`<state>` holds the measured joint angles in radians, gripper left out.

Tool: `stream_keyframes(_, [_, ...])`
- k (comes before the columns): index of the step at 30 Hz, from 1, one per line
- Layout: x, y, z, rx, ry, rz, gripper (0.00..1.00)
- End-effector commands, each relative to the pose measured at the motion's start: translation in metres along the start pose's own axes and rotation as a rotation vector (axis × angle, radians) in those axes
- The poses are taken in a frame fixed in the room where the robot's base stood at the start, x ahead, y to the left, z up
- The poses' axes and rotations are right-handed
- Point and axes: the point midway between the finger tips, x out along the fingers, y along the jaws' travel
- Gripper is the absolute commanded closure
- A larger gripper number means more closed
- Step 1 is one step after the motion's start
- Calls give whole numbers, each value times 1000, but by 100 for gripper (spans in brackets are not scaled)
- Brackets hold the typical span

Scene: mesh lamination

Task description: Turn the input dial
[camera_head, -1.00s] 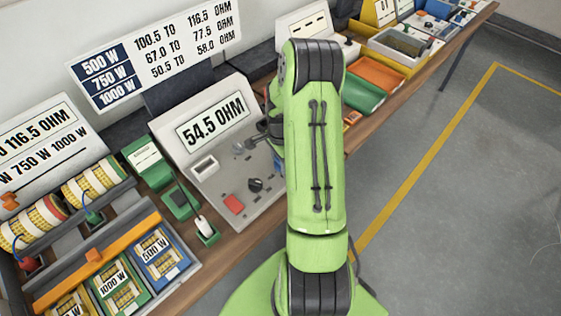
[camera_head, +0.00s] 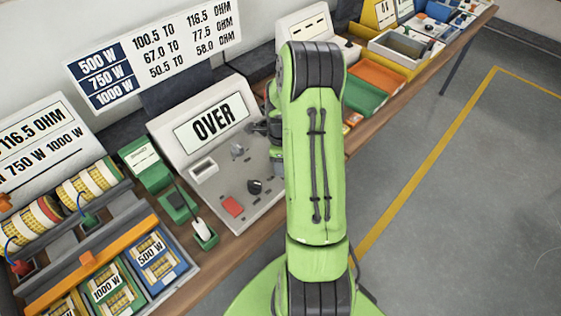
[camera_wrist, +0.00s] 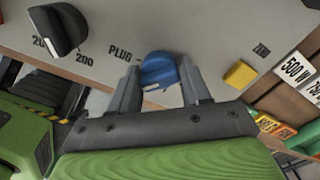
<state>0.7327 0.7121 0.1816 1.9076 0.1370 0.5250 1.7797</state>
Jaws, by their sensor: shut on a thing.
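The meter console (camera_head: 228,190) stands on the bench, and its display (camera_head: 212,121) reads OVER. In the wrist view a blue dial (camera_wrist: 160,68) with a white pointer mark sits on the grey panel beside the word PLUG. My gripper (camera_wrist: 160,88) is shut on this dial, one finger on each side. A second, black dial (camera_wrist: 58,30) is at upper left, by the marks 20 and 200; it also shows in the head view (camera_head: 255,186). In the head view the arm hides the blue dial and most of the gripper.
A yellow button (camera_wrist: 240,74) sits right of the blue dial in the wrist view. A red button (camera_head: 232,206) is on the console's front. A probe in a green holder (camera_head: 205,236) stands left of it. Green and orange bins (camera_head: 362,97) lie behind the arm.

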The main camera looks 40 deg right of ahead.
Motion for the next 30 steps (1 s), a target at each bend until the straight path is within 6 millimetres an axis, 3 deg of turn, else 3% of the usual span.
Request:
stream_keyframes(14, [1,1,0,16,0,4,83])
stream_keyframes(15, [1,1,0,16,0,4,51])
stream_keyframes(19, [1,1,0,15,0,3,31])
stream_keyframes(27, [0,0,0,15,0,1,31])
stream_keyframes(30, [-10,0,0,15,0,-1,31])
